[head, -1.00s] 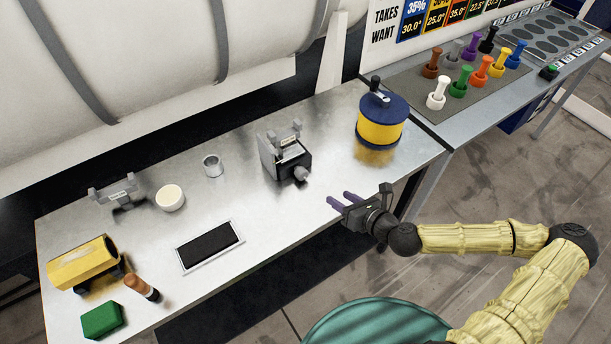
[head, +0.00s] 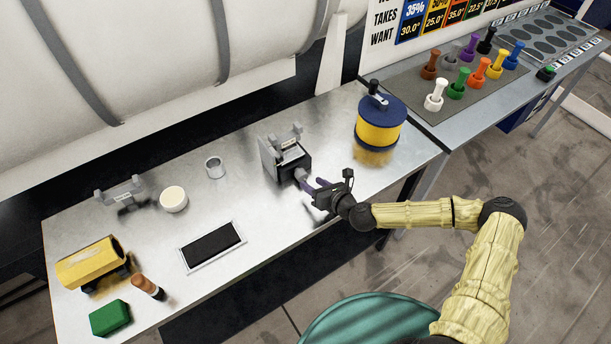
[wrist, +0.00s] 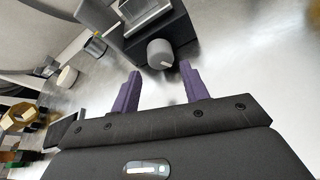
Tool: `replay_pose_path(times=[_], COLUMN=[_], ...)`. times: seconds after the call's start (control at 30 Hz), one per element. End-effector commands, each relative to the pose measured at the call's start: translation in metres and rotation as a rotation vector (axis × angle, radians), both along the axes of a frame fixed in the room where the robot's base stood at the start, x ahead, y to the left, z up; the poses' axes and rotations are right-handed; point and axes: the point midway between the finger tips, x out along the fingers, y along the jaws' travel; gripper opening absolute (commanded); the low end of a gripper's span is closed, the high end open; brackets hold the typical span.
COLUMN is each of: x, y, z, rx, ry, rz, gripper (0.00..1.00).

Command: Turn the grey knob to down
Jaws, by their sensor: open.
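The grey knob (wrist: 160,53) sticks out from the front of a dark box (head: 290,166) on the metal bench. In the wrist view the knob is just beyond my fingertips, roughly between them, with a short pale mark on its face. My gripper (head: 304,182) is open, with two purple fingers pointing at the knob; the open fingers also show in the wrist view (wrist: 157,80). In the head view the fingers partly cover the knob (head: 300,173). I cannot tell whether they touch it.
A yellow and blue canister (head: 381,127) stands right of the box. A metal cup (head: 215,167), white bowl (head: 173,199), dark framed pad (head: 212,246), yellow roll (head: 90,262) and green block (head: 110,318) are on the bench to the left. Coloured pegs (head: 462,80) stand on the far table.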

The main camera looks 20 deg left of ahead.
Motion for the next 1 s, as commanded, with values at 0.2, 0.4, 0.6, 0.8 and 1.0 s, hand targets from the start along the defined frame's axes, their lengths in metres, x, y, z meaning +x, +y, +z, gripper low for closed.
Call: replay_pose_path(times=[0.2, 0.4, 0.6, 0.8, 1.0], x=[0.017, 0.027, 0.029, 0.029, 0.029], y=[0.025, 0.038, 0.040, 0.040, 0.038], z=[-0.010, -0.017, -0.019, -0.019, -0.019], rx=[-0.001, -0.001, 0.000, 0.000, -0.001], ry=[-0.002, -0.001, 0.000, 0.000, -0.001], rz=[0.001, -0.001, -0.001, -0.001, -0.001], gripper=[0.45, 0.45, 0.45, 0.31, 0.13])
